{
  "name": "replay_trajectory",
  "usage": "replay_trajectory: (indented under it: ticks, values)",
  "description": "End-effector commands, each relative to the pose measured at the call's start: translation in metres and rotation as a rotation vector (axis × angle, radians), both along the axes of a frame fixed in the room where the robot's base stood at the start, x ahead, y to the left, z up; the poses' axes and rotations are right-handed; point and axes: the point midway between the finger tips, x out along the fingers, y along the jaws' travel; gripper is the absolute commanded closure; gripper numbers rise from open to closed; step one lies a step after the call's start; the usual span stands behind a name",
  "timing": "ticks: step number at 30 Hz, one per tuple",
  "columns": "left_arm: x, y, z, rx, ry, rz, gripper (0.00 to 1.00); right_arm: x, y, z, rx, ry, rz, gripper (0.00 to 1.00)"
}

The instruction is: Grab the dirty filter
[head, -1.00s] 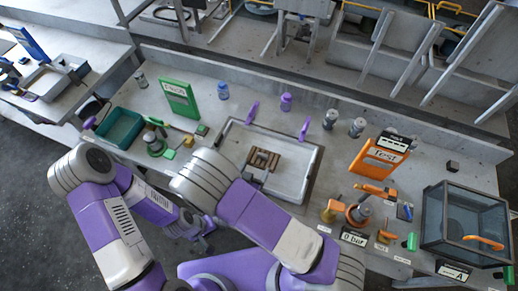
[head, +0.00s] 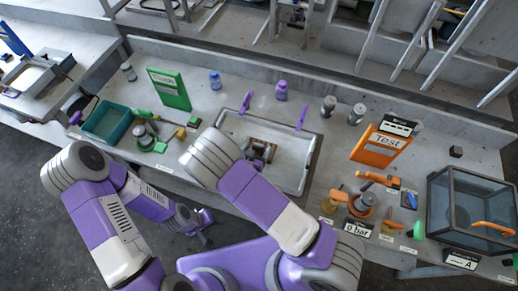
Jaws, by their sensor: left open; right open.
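A brown, slatted block that looks like the dirty filter (head: 259,144) lies in the pale tray (head: 291,177) in the middle of the bench. My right gripper (head: 262,153) is open at the filter's near side; the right arm's big elbow hides much of it. I cannot tell whether its fingers touch or straddle the filter. My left gripper (head: 203,226) is open and empty, low in front of the bench edge, well away from the filter.
Two purple handles (head: 302,117) stand at the tray's back rim. A green Clean board (head: 169,89) and teal bin (head: 107,121) are to the left. An orange Test board (head: 379,145), orange fittings (head: 361,204) and a glass box (head: 472,208) are to the right.

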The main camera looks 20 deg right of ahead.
Motion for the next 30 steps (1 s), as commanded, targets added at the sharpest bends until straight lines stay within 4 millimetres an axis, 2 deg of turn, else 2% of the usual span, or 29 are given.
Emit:
replay_trajectory:
  ticks: [8,20,26,30]
  values:
    - [0.0000,0.0001,-0.0004,0.000,0.000,0.000,0.53,0.0031,-0.0022,-0.0020,0.000,0.001,0.000,0.23]
    - [0.0000,0.0000,-0.0004,0.000,0.000,0.000,0.53,0.0030,-0.0020,-0.0018,0.001,0.001,0.000,0.83]
    - [0.0000,0.0001,-0.0004,0.000,0.000,0.000,0.53,0.0031,-0.0020,-0.0015,0.000,0.000,0.000,0.85]
    - [0.0000,0.0000,0.0016,0.000,0.000,0.000,0.53,0.0035,-0.0016,0.0074,0.001,-0.002,0.000,0.85]
